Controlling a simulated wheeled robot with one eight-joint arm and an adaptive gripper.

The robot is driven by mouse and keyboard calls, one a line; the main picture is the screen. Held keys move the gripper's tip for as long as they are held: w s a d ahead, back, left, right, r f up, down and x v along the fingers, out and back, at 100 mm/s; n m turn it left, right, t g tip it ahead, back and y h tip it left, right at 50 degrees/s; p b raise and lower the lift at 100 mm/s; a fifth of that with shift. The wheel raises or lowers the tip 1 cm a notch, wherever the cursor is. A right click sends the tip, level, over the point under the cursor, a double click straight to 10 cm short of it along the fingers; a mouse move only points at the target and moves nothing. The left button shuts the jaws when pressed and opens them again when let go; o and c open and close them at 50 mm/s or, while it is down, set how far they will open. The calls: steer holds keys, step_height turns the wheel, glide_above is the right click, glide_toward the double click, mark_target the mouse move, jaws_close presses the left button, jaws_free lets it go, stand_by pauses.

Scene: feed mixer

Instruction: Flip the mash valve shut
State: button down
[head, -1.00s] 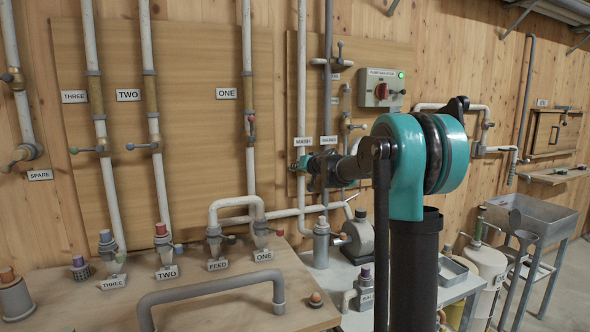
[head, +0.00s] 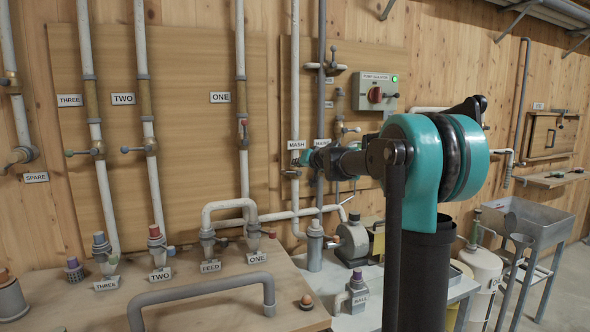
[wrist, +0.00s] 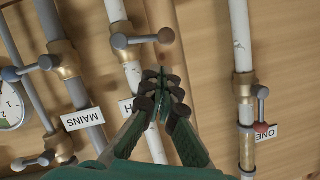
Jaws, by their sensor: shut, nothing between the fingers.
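The mash valve (wrist: 122,36) is a brass body on a white pipe in the wrist view. Its grey lever lies across the pipe and ends in a brown knob (wrist: 166,36) to the right. My gripper (wrist: 162,75) is shut and empty, with its fingertips just below the knob in the picture; I cannot tell whether they touch it. My gripper partly hides the mash label (wrist: 126,108).
The mains pipe (wrist: 82,95) with its blue-knobbed valve (wrist: 44,63) runs left of the mash pipe. Pipe ONE (wrist: 240,40), with a red-knobbed valve (wrist: 262,128), is to the right. A bench (head: 230,305) with several capped spouts stands below.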

steer(key=v, duration=0.8)
steer(key=s+d+f+n+g+h, duration=0.1)
steer(key=s+f+g+h, duration=0.1)
steer(key=s+f, duration=0.8)
steer(key=s+d+f+g+h, duration=0.1)
steer(key=s+d+f+g, duration=0.1)
steer(key=s+f, duration=0.8)
steer(key=s+d+f+g+h, duration=0.1)
steer(key=s+d+f+g, duration=0.1)
steer(key=s+f, duration=0.8)
steer(key=s+d+f+g+h, duration=0.2)
steer(key=s+d+f+g, duration=0.1)
steer(key=s+f, duration=0.8)
steer(key=shift+s+d+f+m+h, duration=0.15)
steer(key=shift+s+d+m+h, duration=0.2)
steer(key=shift+s, duration=0.25)
steer(key=shift+w, duration=0.1)
